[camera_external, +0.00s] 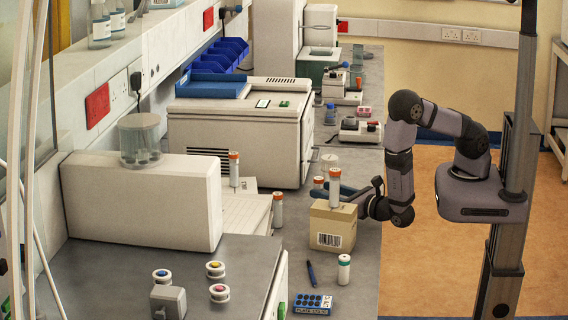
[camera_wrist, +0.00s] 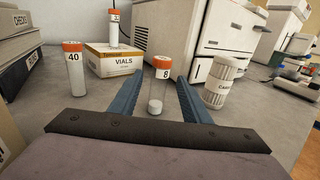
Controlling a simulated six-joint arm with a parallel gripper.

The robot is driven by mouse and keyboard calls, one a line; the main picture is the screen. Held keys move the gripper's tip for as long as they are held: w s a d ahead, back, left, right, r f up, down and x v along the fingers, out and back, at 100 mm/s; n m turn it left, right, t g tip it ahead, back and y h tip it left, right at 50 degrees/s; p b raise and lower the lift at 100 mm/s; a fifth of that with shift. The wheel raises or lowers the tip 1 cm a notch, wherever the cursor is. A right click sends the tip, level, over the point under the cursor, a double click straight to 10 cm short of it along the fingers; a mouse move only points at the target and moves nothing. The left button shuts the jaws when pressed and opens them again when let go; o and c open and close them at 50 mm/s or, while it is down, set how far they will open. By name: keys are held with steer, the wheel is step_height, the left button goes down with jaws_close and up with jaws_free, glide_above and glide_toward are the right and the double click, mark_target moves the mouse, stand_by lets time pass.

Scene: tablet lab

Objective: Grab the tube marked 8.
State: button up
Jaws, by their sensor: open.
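The tube marked 8 (camera_wrist: 162,73) has an orange cap, a white label and a clear lower part with a white bottom. In the wrist view it stands upright on the bench, framed between the two blue fingers. My gripper (camera_wrist: 160,84) is open, with a finger on each side of the tube and no clear contact. In the external view my gripper (camera_external: 346,189) is low behind the cardboard box. An orange-capped tube (camera_external: 318,183) shows just left of it there, partly hidden by the box; its number cannot be read.
The tube marked 40 (camera_wrist: 74,70) stands at left. Another orange-capped tube (camera_wrist: 113,28) stands on the VIALS box (camera_wrist: 125,63). A white canister (camera_wrist: 220,82) is close right of the fingers. A tube (camera_external: 335,190) stands on the cardboard box (camera_external: 325,232) beside my gripper.

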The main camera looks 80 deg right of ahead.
mark_target(322, 189)
steer(key=shift+p+x, duration=0.4)
steer(key=shift+x, duration=1.1)
jaws_close()
steer(key=shift+r, duration=0.15)
steer(key=shift+r+b, duration=0.65)
steer(key=shift+r, duration=4.25)
